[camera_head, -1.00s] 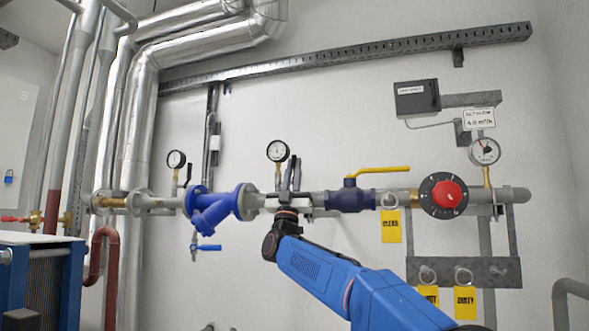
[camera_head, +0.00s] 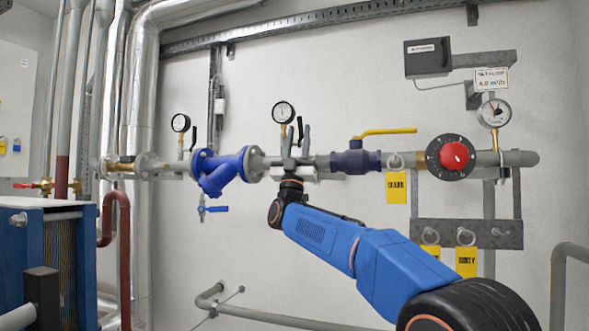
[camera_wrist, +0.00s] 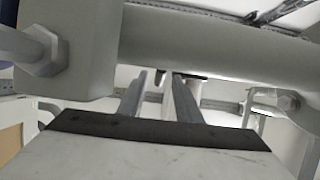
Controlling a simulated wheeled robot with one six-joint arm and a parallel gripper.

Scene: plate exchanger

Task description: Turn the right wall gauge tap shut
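The middle of three visible gauges (camera_head: 283,113), with a white dial, stands on a brass stem above the grey wall pipe. A black lever (camera_head: 299,127) shows upright just right of its stem. The tap body is hidden behind my gripper. My gripper (camera_head: 298,133) is raised in front of the pipe, its two fingers apart and upright. The lever shows between or behind them; I cannot tell whether they touch it. In the wrist view my fingers (camera_wrist: 161,76) stand apart beside the thick pale pipe (camera_wrist: 220,45), with a small dark piece near the right fingertip.
A blue strainer (camera_head: 222,170) is left of my gripper. A dark blue valve with a yellow lever (camera_head: 388,132) is right. Further right are a red knob (camera_head: 457,156) and another gauge (camera_head: 494,113). A blue-framed unit (camera_head: 60,260) stands lower left.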

